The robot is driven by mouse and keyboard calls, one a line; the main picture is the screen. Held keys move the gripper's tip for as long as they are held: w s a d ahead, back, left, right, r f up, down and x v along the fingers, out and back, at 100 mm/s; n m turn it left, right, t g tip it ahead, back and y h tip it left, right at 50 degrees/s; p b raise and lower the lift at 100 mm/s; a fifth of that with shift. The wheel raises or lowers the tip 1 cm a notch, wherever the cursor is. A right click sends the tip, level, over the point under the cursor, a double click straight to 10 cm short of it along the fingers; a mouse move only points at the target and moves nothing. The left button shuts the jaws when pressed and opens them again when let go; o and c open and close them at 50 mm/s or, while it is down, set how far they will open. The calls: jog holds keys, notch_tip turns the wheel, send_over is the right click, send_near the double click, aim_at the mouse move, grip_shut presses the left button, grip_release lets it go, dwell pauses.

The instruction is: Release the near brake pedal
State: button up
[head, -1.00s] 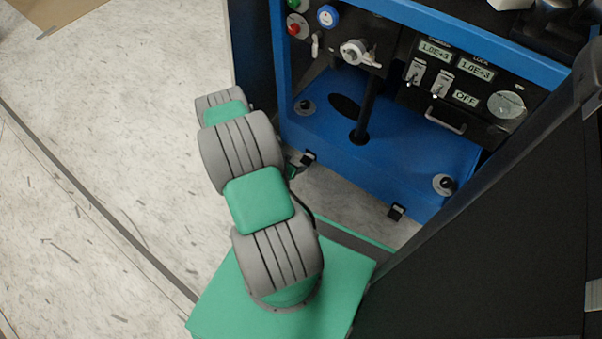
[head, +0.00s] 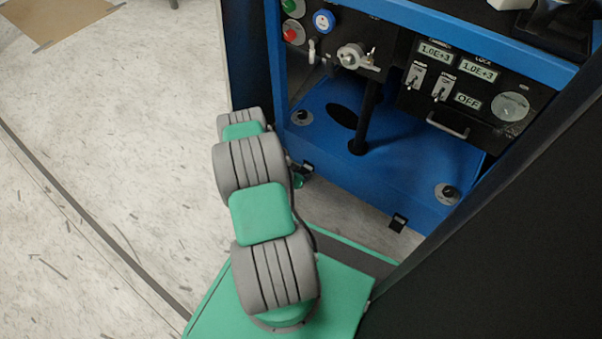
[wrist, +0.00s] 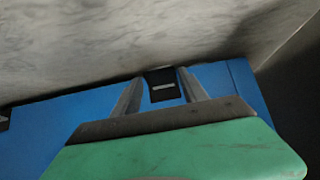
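The blue cart base (head: 400,160) has two small black brake pedals on its lower front edge. One pedal (head: 309,167) is at the left, beside my arm; the other pedal (head: 398,222) is lower right, closer to my base. In the head view my gripper is mostly hidden behind my arm; a small green part shows just below the left pedal. In the wrist view my gripper (wrist: 160,92) has its two fingers apart. A black pedal (wrist: 162,85) with a pale stripe appears between them. Contact cannot be told.
A black panel (head: 520,230) rises close at the right. A dark wall edge (head: 243,60) stands left of the cart. The cart's upper part carries knobs, switches and displays (head: 467,75). Pale open floor (head: 90,200) lies to the left.

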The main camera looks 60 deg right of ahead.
grip_shut()
dwell(0.3)
dwell(0.3)
